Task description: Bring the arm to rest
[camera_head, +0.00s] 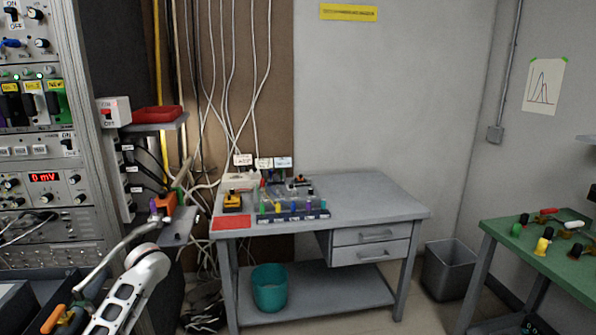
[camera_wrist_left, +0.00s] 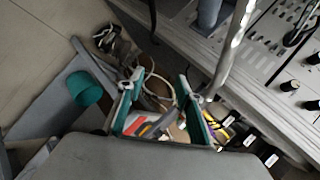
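My left gripper (camera_wrist_left: 161,86) shows in the left wrist view. Its two green-edged fingers stand apart, with nothing clearly held between them. Cables and small coloured items, red, white and purple, show between and behind the fingers, and I cannot tell how far off they are. In the head view a white arm part (camera_head: 130,290) is at the lower left, beside the instrument rack and short of the grey table (camera_head: 365,195). The left fingertips cannot be made out there. My right gripper is in neither view.
The instrument rack (camera_head: 45,222) stands close on the left; its panel (camera_wrist_left: 285,65) fills the wrist view's upper right. A small shelf bears orange and purple items (camera_head: 164,205). A teal bin (camera_head: 270,288) stands under the table. A green table (camera_head: 560,255) is at right.

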